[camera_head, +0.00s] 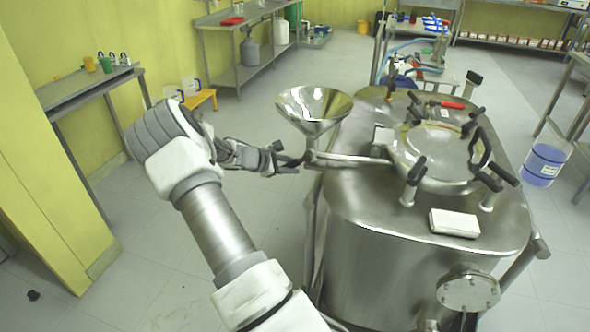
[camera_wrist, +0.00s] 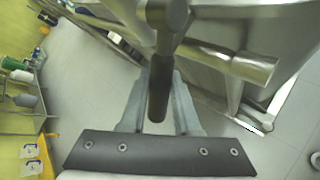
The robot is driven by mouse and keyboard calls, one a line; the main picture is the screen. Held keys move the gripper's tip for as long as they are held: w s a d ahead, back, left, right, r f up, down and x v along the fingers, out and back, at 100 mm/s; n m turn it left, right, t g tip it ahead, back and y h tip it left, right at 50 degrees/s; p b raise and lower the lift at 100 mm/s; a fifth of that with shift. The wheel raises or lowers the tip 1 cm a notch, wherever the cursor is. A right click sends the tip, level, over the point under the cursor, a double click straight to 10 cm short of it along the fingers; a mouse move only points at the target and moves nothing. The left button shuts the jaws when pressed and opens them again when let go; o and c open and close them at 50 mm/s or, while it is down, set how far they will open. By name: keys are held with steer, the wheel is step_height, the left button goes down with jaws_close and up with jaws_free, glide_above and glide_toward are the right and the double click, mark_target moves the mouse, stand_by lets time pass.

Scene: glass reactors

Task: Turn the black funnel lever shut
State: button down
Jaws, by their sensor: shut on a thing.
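The steel funnel (camera_head: 313,104) stands at the left edge of the steel reactor (camera_head: 350,210), above a horizontal side pipe (camera_head: 350,159). My gripper (camera_head: 277,159) reaches in from the left, just below the funnel's bowl. The black funnel lever (camera_head: 291,162) shows as a small dark piece at its fingertips. In the wrist view the lever (camera_wrist: 158,97) runs between the two grey fingers of my gripper (camera_wrist: 160,85), which are shut on it.
The reactor lid (camera_head: 440,155) carries several black-handled clamps. A white box (camera_head: 454,223) lies on the reactor's front top. A side table (camera_head: 85,85) with cups stands at the left wall. A blue-and-white drum (camera_head: 544,163) is at the right. Open floor lies left of the reactor.

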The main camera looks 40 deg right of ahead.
steer(key=shift+w+a+r+m+t+y+b, duration=0.15)
steer(key=shift+w+r+m+t+y+b, duration=0.2)
steer(key=shift+r+t, duration=0.2)
steer(key=shift+w+a+r+m+t+y+b, duration=0.2)
steer(key=shift+r+m+t+y+b, duration=0.1)
steer(key=shift+r+m+t+y, duration=0.25)
steer(key=shift+w+a+r+m+t+y+b, duration=0.1)
steer(key=shift+w+r+m+t+y+b, duration=0.1)
steer(key=shift+r+m+t+y+b, duration=0.85)
steer(key=shift+r+n+t+h+p, duration=0.25)
steer(key=shift+t+p, duration=0.1)
steer(key=shift+t, duration=0.1)
steer(key=c, duration=0.6)
jaws_free()
steer(key=shift+f, duration=0.1)
steer(key=p+v, duration=0.1)
steer(key=v, duration=1.6)
steer(key=shift+s+r, duration=0.15)
steer(key=shift+r, duration=0.05)
